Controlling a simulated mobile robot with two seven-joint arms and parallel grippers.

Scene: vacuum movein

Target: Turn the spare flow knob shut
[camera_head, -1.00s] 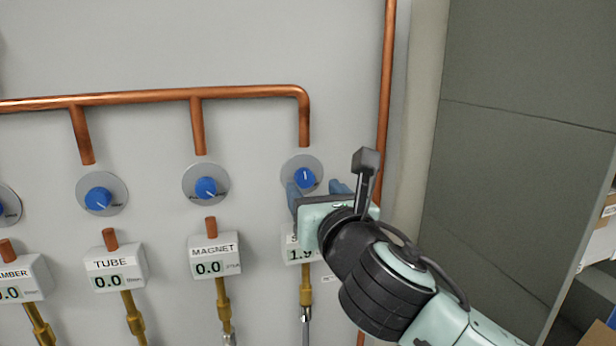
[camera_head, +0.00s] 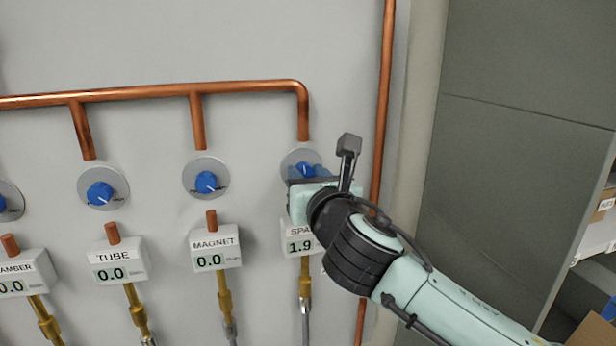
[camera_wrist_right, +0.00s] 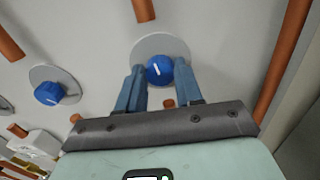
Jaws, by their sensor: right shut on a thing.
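The spare flow knob (camera_head: 305,170) is blue on a round grey plate, below the right end of the copper pipe. In the right wrist view the knob (camera_wrist_right: 159,69) shows a white pointer line and sits between the two blue fingers. My right gripper (camera_head: 304,174) reaches it from the lower right and is shut on it. The fingers also show in the right wrist view (camera_wrist_right: 160,75). The gripper hides part of the knob. The spare meter (camera_head: 299,242) below reads 1.9; its label is partly hidden by my arm. My left gripper is not in view.
The magnet knob (camera_head: 206,182) and tube knob (camera_head: 100,193) are to the left, above the magnet meter (camera_head: 214,249) and tube meter (camera_head: 117,264), both reading 0.0. A vertical copper pipe (camera_head: 384,100) runs just right of my gripper. Shelves with boxes (camera_head: 598,225) stand far right.

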